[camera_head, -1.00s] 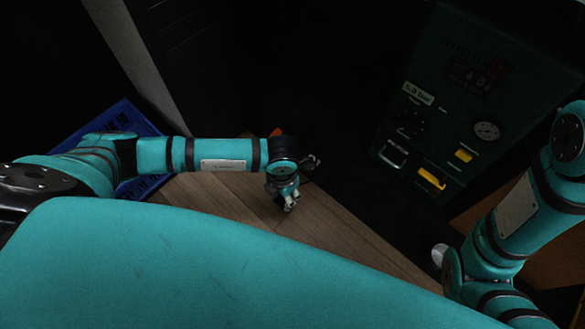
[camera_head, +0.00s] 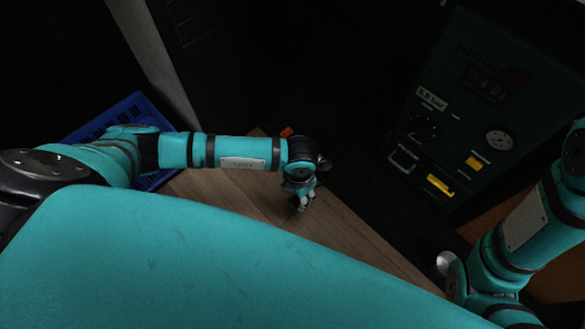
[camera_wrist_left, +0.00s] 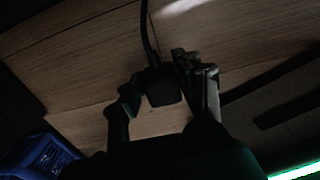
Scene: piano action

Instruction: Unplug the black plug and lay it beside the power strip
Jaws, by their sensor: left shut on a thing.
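The black plug (camera_wrist_left: 161,86) shows in the left wrist view, with its dark cord (camera_wrist_left: 147,35) running up and away from it. My left gripper (camera_head: 302,204) is over the wooden surface in the head view. In the wrist view its fingers (camera_wrist_left: 160,98) stand on either side of the plug and are shut on it. The plug is too small and dark to make out in the head view. I cannot make out the power strip for certain in either view. My right arm shows at the right edge, but its gripper is not in view.
The wooden surface (camera_head: 350,232) is bare to the right of my left gripper. A blue crate (camera_head: 133,108) is at the left. A small orange thing (camera_head: 286,132) lies behind my left wrist. A dark panel with a gauge (camera_head: 500,140) and yellow parts stands at the right.

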